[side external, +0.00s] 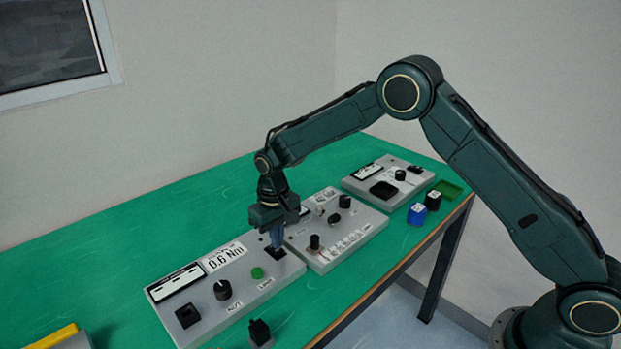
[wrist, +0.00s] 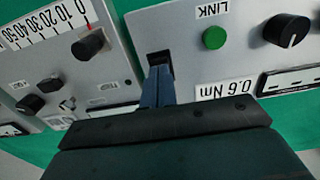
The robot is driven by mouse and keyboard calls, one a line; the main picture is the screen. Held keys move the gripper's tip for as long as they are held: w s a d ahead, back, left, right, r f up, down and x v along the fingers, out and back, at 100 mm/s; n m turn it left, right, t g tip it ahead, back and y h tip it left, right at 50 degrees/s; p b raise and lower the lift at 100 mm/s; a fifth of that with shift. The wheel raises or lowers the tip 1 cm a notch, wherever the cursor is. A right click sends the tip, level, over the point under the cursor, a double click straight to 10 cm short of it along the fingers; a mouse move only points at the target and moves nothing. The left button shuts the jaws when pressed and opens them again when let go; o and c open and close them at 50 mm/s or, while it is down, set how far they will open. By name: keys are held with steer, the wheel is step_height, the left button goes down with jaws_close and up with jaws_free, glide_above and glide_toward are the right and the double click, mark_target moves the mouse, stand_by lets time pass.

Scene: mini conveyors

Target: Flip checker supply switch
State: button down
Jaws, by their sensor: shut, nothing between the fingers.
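The grey panel (side external: 240,275) with the "0.6 Nm" label (side external: 225,257) lies on the green table and looks like the checker. A black rocker-type switch (side external: 275,254) sits at its far right corner. It also shows in the wrist view (wrist: 160,58), left of the green LINK button (wrist: 214,37). My gripper (side external: 277,247) points down over this switch with its fingers together and empty. In the wrist view the blue fingertips (wrist: 158,75) reach the switch's near edge and hide part of it. I cannot tell whether they touch it or which way it is set.
The panel also carries a black knob (side external: 222,290) and a black square part (side external: 187,315). A second panel (side external: 345,250) with knobs stands close on the right, and a third (side external: 400,190) beyond it. Blue and black blocks (side external: 417,214) stand near the table edge.

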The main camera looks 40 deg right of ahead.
steer(key=shift+f, duration=0.85)
stand_by(0.7)
steer(key=shift+r, duration=3.55)
